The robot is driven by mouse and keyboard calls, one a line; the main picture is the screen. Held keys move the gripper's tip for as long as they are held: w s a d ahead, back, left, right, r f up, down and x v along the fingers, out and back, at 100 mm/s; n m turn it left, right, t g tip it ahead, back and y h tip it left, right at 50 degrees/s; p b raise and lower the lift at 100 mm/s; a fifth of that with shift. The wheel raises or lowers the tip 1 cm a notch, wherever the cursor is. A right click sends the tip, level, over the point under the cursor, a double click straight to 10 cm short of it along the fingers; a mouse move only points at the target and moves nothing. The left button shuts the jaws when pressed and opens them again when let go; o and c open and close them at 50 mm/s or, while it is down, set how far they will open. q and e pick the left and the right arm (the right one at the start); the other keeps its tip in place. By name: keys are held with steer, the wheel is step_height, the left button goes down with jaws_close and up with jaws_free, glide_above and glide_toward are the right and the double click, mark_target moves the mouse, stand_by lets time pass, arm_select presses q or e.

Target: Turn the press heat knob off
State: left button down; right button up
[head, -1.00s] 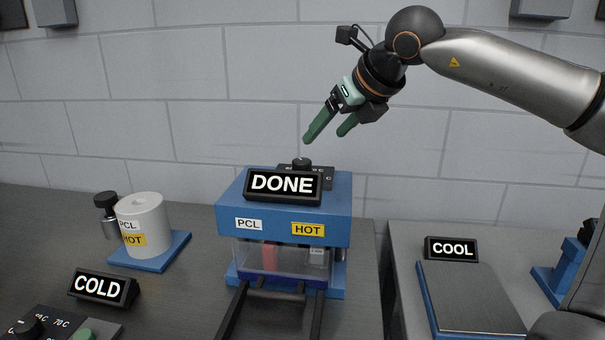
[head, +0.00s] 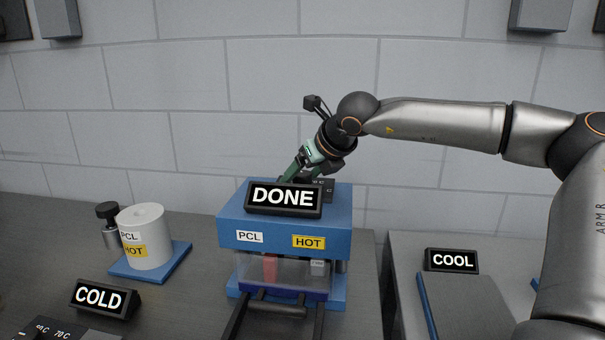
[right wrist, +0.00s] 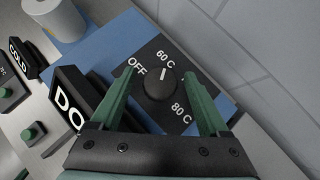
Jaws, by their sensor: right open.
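The blue press (head: 335,215) stands on the bench, with "PCL" and "HOT" labels on its front and a lit "DONE" sign (head: 283,198) on top. In the right wrist view the black round heat knob (right wrist: 160,86) sits on a dark plate (right wrist: 145,105) marked OFF, 60 C and 80 C. Its white pointer line points at 60 C. My right gripper (head: 300,178) is open above the press top behind the sign. In the right wrist view its green fingers (right wrist: 158,78) are on either side of the knob, apart from it. The head view mostly hides the knob. My left gripper is out of view.
A white roll (head: 147,235) on a blue base stands left of the press, with a "COLD" sign (head: 104,299) in front. A "COOL" sign (head: 451,261) and a flat plate (head: 465,305) are on the right bench. A wall is close behind the press.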

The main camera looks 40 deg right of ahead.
steer(key=shift+w+f, duration=0.15)
jaws_close()
stand_by(0.7)
